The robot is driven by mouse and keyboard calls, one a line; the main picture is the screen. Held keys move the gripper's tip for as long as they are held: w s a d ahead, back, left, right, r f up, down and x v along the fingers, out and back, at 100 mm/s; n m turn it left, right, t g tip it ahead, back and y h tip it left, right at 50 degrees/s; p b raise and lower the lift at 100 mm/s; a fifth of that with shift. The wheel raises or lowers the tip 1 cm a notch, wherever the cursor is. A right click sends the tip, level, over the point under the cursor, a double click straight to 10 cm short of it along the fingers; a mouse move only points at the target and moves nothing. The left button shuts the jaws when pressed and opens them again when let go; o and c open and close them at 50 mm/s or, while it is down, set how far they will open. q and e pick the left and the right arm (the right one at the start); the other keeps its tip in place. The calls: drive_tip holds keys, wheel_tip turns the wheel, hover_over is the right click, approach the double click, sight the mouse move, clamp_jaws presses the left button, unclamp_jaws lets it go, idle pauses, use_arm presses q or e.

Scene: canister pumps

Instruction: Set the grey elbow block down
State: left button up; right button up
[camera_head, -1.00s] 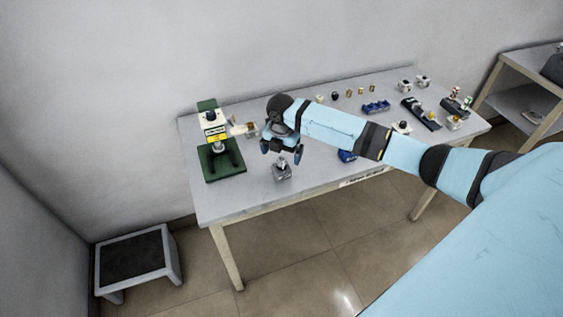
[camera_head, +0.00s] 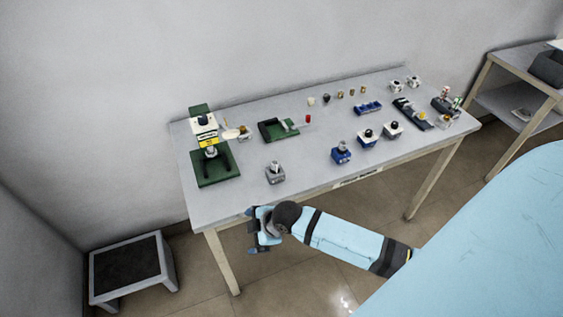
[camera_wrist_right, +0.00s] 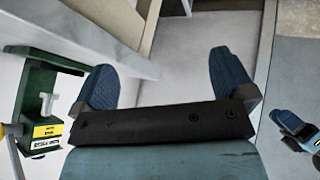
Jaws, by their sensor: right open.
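The grey elbow block (camera_head: 275,175) stands upright on the table near its front left edge, with a metal fitting on top. Nothing is touching it from above. My right gripper (camera_head: 258,230) is in front of the table edge, below and to the left of the block in the head view, apart from it. Its two blue fingers are spread with nothing between them in the right wrist view (camera_wrist_right: 165,85). The block does not show clearly in that view.
A green press (camera_head: 215,165) stands left of the block, and a green tray (camera_head: 275,131) behind it. Blue-based blocks (camera_head: 341,154) stand to the right on the table (camera_head: 235,205). A low step stool (camera_head: 130,265) is on the floor at the left.

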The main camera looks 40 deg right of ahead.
drive_tip(key=s+m+t, duration=0.5)
drive_tip(key=s+m, duration=0.5)
drive_tip(key=s, duration=0.4)
drive_tip(key=shift+a+h, duration=0.3)
drive_tip(key=shift+a, duration=0.15)
